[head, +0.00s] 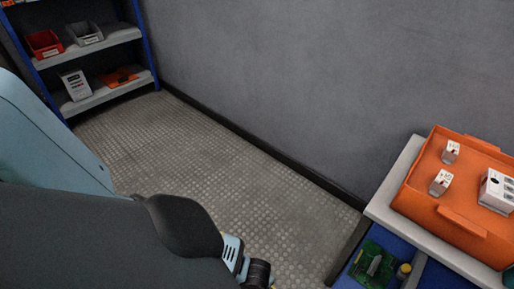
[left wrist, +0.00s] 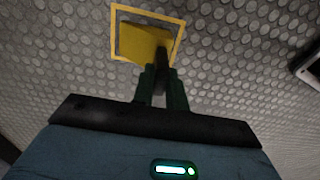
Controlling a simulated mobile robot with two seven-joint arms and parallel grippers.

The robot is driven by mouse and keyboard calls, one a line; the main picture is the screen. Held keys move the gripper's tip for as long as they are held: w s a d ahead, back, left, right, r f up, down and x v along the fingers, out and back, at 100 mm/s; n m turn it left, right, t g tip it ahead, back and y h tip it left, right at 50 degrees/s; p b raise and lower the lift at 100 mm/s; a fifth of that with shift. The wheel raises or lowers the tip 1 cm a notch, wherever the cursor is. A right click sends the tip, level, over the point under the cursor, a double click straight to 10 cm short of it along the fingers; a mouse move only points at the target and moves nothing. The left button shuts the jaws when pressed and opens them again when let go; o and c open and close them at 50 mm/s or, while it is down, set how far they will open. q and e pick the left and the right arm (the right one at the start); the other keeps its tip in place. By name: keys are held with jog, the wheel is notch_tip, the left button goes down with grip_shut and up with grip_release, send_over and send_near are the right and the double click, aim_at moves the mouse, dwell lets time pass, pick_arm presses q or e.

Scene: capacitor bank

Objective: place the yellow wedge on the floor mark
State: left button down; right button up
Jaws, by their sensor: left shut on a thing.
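The yellow wedge (left wrist: 138,44) is between the fingertips of my left gripper (left wrist: 162,70) in the left wrist view. The gripper is shut on it. The floor mark (left wrist: 179,38) is a yellow square outline on the studded floor. In this view the wedge overlaps the inside of the outline, toward its left and middle. I cannot tell whether the wedge touches the floor or is held above it. The fingers hide part of the wedge and the mark's near right side. In the head view my left arm hides the mark. My right gripper is not in view.
In the head view, a bench (head: 378,205) with an orange tray (head: 456,222) stands at the right, near a grey wall (head: 320,80). A shelf (head: 110,92) with bins stands at the far left. The floor (head: 200,160) between them is clear.

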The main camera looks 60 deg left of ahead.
pick_arm(q)
jog(key=shift+f, duration=0.1)
jog(key=c, duration=1.5)
grip_release()
jog(key=shift+o, duration=0.5)
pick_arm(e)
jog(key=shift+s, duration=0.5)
